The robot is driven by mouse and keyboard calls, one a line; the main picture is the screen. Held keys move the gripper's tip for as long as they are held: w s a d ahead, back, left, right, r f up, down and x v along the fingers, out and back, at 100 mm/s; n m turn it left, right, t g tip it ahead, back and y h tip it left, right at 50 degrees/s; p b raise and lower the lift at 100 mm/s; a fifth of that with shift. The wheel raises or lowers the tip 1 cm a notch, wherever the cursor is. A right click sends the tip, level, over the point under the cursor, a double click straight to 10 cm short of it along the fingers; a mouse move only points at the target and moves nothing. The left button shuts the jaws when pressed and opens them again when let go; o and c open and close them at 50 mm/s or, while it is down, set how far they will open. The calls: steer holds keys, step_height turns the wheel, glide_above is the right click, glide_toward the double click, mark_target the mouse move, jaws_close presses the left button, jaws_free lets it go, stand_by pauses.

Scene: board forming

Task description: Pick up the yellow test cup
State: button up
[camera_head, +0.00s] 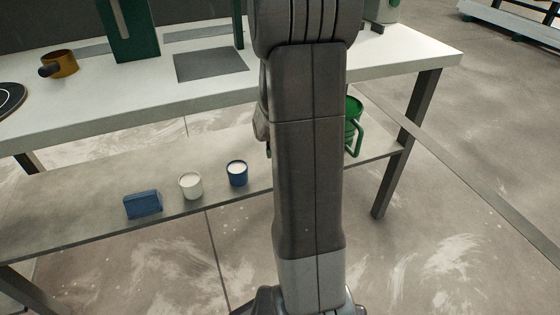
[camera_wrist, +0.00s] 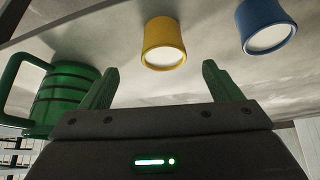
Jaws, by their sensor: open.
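The yellow test cup (camera_wrist: 164,30) shows in the wrist view at the top middle, beyond and between my fingertips, its pale round opening facing the camera. It is hidden in the head view, where my arm covers the middle. My gripper (camera_wrist: 160,68) has two green fingers spread wide apart. Nothing is held between them, and the cup appears apart from both fingers.
On the lower shelf (camera_head: 75,215) are a blue cup (camera_head: 237,177), a white cup (camera_head: 190,190) and a blue block (camera_head: 142,206). A green handled container (camera_head: 352,122) is right of my arm; the wrist view shows it left, close to a finger. The white tabletop (camera_head: 400,62) overhangs the shelf.

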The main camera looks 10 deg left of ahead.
steer(key=b+x, duration=0.1)
steer(key=x, duration=0.5)
steer(key=shift+s, duration=0.1)
steer(key=shift+b+x, duration=1.6)
steer(key=shift+x, duration=1.15)
steer(key=shift+a+r, duration=0.15)
steer(key=shift+a, duration=0.05)
steer(key=c, duration=1.2)
steer(key=shift+r+p, duration=1.05)
steer(key=shift+r, duration=0.6)
steer(key=shift+s+d+r, duration=0.1)
steer(key=shift+s+r, duration=0.05)
steer(key=shift+r, duration=0.15)
steer(key=s+d+b, duration=0.1)
steer(key=s+d, duration=0.1)
steer(key=s, duration=0.3)
steer(key=s+d+b, duration=0.1)
steer(key=s+d, duration=0.1)
steer(key=s, duration=0.3)
steer(key=s+d+b, duration=0.2)
steer(key=s, duration=0.4)
steer(key=shift+s+d+f, duration=0.1)
steer(key=shift+d+f, duration=0.1)
steer(key=shift+d, duration=0.2)
